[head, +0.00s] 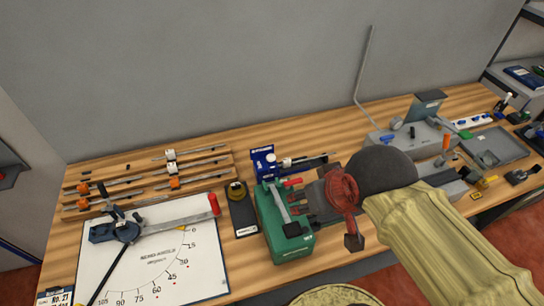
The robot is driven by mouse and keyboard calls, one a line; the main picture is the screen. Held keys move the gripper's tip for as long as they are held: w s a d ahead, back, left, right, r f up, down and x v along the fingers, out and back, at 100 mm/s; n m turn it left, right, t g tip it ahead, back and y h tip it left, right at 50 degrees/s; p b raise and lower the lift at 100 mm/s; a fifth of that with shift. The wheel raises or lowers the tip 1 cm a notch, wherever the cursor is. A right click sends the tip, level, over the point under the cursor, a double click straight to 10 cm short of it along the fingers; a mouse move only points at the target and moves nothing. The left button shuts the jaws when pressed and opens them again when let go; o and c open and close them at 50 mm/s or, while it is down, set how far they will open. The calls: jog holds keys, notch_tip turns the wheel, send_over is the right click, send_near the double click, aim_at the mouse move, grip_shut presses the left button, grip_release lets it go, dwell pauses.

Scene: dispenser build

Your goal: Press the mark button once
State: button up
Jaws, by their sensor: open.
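I cannot make out for certain which part is the mark button. A white angle board (152,262) with a degree scale and small red dots lies at the front left. A blue pivot block (104,232) and a grey arm (175,225) with a red grip (214,204) lie across it. My gripper (300,203), dark with a red part behind it, is open and comes from the right. It is over the right side of a green box (291,246) and hides part of it. Whether it touches the box I cannot tell.
A blue device (263,162) stands behind the green box, and a black-and-yellow unit (242,212) is left of it. A wooden rack (147,180) with rods is at the back left. A grey machine (408,138) and a tray (494,146) are at the right. A grey wall (200,75) closes the back.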

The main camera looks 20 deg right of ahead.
grip_shut()
dwell(0.8)
dwell(1.1)
